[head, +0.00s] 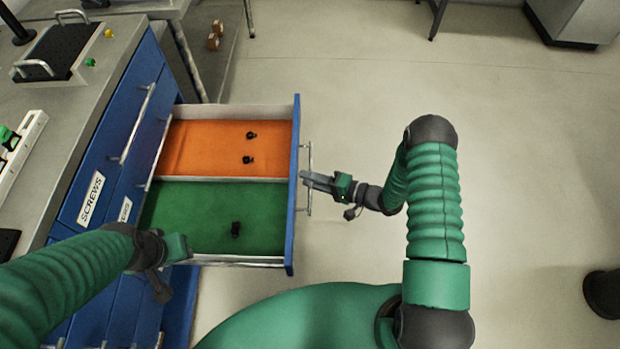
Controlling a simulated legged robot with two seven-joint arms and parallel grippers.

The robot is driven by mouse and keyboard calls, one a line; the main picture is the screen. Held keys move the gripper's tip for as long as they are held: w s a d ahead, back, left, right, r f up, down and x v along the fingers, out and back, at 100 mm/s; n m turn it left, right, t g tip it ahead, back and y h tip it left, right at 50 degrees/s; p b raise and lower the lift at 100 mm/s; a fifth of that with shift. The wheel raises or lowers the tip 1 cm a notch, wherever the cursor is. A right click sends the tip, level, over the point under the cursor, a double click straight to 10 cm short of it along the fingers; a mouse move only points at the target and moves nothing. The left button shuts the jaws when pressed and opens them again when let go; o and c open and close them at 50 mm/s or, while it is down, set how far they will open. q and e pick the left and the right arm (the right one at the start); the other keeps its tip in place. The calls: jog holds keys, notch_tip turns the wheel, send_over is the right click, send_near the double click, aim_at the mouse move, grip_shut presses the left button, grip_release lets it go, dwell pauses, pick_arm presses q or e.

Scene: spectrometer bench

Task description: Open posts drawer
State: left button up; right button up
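A blue-fronted drawer (294,190) stands pulled well out of the cabinet. Its front faces right and away from me, so any label on it is hidden. Inside are an orange section (200,145) and a green section (185,215). Small black posts lie in both: two in the orange (248,160), one in the green (235,229). My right gripper (308,180) is at the drawer's bar handle (310,155), with its fingers closed across the bar. My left gripper (170,265) hangs near the drawer's near left corner, apart from the handle; its finger gap is unclear.
Other blue drawers carry a SCREWS label (91,198) and a second label (125,209) partly cut off. The bench top (60,100) holds a black plate with handles (58,50). Open floor (520,150) lies right of the drawer. A dark round object (603,292) stands at the right edge.

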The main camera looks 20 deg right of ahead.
jog(key=shift+d+r, duration=0.1)
jog(key=shift+r, duration=0.1)
jog(key=p+v, duration=0.2)
jog(key=v, duration=1.4)
jog(key=shift+s+d, duration=0.25)
jog(key=shift+s, duration=0.05)
jog(key=shift+f, duration=0.1)
